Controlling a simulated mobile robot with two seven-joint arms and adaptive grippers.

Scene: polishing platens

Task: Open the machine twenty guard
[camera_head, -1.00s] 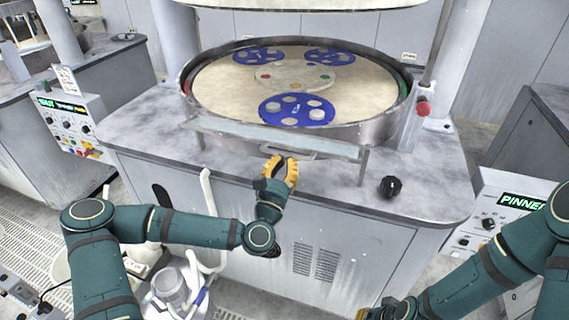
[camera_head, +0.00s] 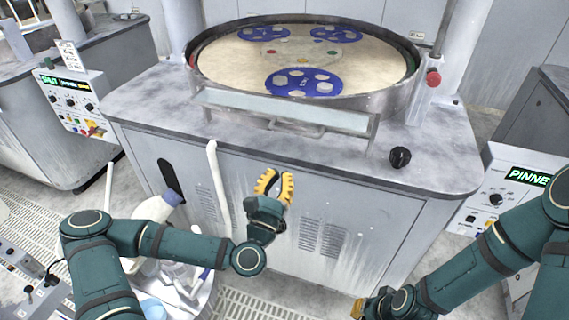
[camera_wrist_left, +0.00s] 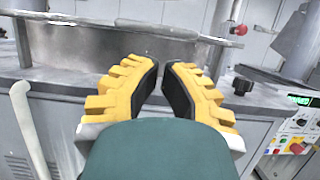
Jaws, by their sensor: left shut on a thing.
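The guard (camera_head: 285,112) is a long pale panel across the front of the round polishing basin, on metal end brackets. A bar handle (camera_head: 297,130) sticks out below its front edge. Whether this is machine twenty I cannot read. My left gripper (camera_head: 275,179) has yellow ridged fingers and is in front of the cabinet, below and apart from the handle. In the left wrist view (camera_wrist_left: 165,72) the fingers stand a little apart with nothing visible between them, and the guard's bar lies beyond. My right gripper (camera_head: 368,306) shows only partly at the bottom edge.
Blue carriers (camera_head: 303,82) lie on the basin's platen. A black knob (camera_head: 400,157) and a red button (camera_head: 433,77) are on the right. Control panels (camera_head: 75,103) flank the machine. A pale upright hose (camera_head: 218,185) stands left of my left gripper.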

